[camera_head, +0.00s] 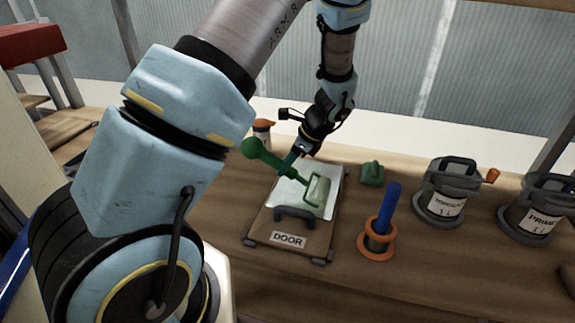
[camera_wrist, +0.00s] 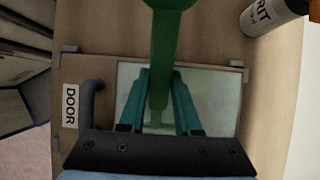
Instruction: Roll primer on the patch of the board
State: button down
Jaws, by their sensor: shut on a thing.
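The board (camera_head: 262,223), labelled DOOR, lies flat on the bench with a grey handle at its near end. Its pale patch (camera_head: 283,195) covers the far part and also shows in the wrist view (camera_wrist: 215,95). My gripper (camera_head: 290,168) is shut on the green roller's handle (camera_head: 268,158), above the patch. The roller head (camera_head: 319,190) is over the patch's right side; I cannot tell whether it touches. In the wrist view, the green handle (camera_wrist: 166,40) runs between my teal fingers, which hide part of the patch.
A tin labelled PRIMER (camera_head: 535,220) and another grey tin (camera_head: 440,200) stand at the right. A blue-handled tool stands in an orange-rimmed holder (camera_head: 377,246) right of the board. A green block (camera_head: 372,174) and a white bottle (camera_head: 262,132) are behind. The bench front is clear.

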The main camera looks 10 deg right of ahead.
notch_tip(320, 180, up, 8)
jog(key=p, duration=0.6)
dwell(0.7)
